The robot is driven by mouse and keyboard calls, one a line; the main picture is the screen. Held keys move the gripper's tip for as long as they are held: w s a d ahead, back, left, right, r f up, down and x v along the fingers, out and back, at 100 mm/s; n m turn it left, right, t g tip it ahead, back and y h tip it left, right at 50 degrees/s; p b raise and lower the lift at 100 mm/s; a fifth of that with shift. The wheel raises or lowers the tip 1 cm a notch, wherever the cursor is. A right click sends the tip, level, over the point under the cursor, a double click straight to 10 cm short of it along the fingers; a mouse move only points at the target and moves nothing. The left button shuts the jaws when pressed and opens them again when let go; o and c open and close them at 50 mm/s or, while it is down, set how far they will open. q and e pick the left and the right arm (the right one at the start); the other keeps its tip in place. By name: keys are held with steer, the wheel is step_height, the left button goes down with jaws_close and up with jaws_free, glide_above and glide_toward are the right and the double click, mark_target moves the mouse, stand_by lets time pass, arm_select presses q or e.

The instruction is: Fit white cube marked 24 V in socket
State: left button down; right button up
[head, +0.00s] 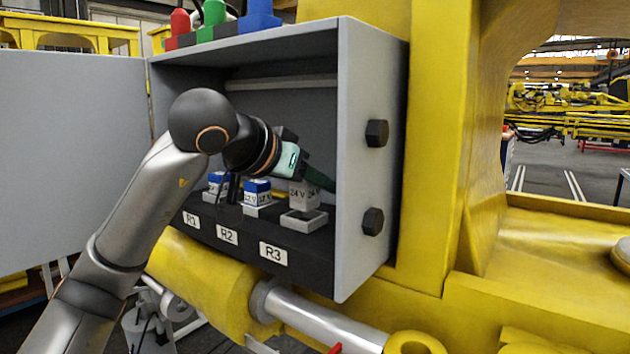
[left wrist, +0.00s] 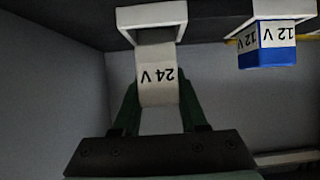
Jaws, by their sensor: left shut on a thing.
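The white cube marked 24 V (head: 303,197) is upright at the R3 position, directly over the white socket (head: 304,221). My right gripper is not in view.
Blue-and-white 12 V cubes stand in the R2 socket (head: 257,193) and the R1 socket (head: 217,184). The grey box's right wall (head: 368,170) is close to the gripper. The open door (head: 70,150) is at the left. Red, green and blue parts stand on top.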

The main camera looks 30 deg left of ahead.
arm_select(q)
steer(key=shift+f+b, duration=0.75)
steer(key=shift+f, duration=0.35)
stand_by(0.6)
steer(key=shift+c, duration=1.8)
jaws_free()
steer(key=shift+s, duration=0.1)
steer(key=d+v, duration=0.1)
steer(key=v, duration=1.1)
steer(key=shift+s+a+r, duration=0.2)
steer(key=shift+a, duration=0.3)
